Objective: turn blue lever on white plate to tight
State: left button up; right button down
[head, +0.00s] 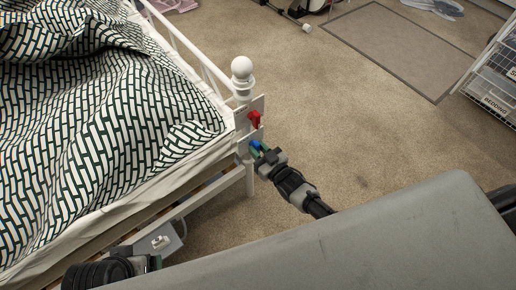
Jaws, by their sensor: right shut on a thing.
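The blue lever (255,145) sticks out from a white plate (243,146) on the bed's corner post. My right gripper (262,150) is at the lever and shut on it; the green-tipped fingers cover part of it. The lever's exact angle is hard to read at this size. A red lever (254,119) is just above, on a pale plate (259,103), apart from my fingers. My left gripper (154,263) is low at the bottom left, mostly hidden by my own grey body, and its jaws cannot be made out.
The white bed frame (241,69) with patterned bedding (110,130) fills the left side. A grey box with a white switch (160,242) sits low by the bed rail. A wire basket unit (492,85) stands at the right. The carpet (350,120) between is clear, with a flat mat (400,45) behind.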

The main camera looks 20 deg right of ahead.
pick_arm(q)
jog(key=shift+w+f, duration=0.1)
pick_arm(e)
jog(key=shift+f, duration=0.1)
dwell(0.3)
jog(key=c, duration=1.1)
grip_release()
jog(key=shift+s, duration=0.1)
jog(key=shift+s+d, duration=0.15)
jog(key=shift+s, duration=0.15)
pick_arm(q)
jog(key=p+x, duration=0.2)
jog(key=x, duration=0.5)
jog(key=shift+s+f, duration=0.2)
jog(key=shift+f, duration=0.15)
pick_arm(e)
jog(key=v, duration=1)
pick_arm(q)
jog(key=shift+d, duration=0.15)
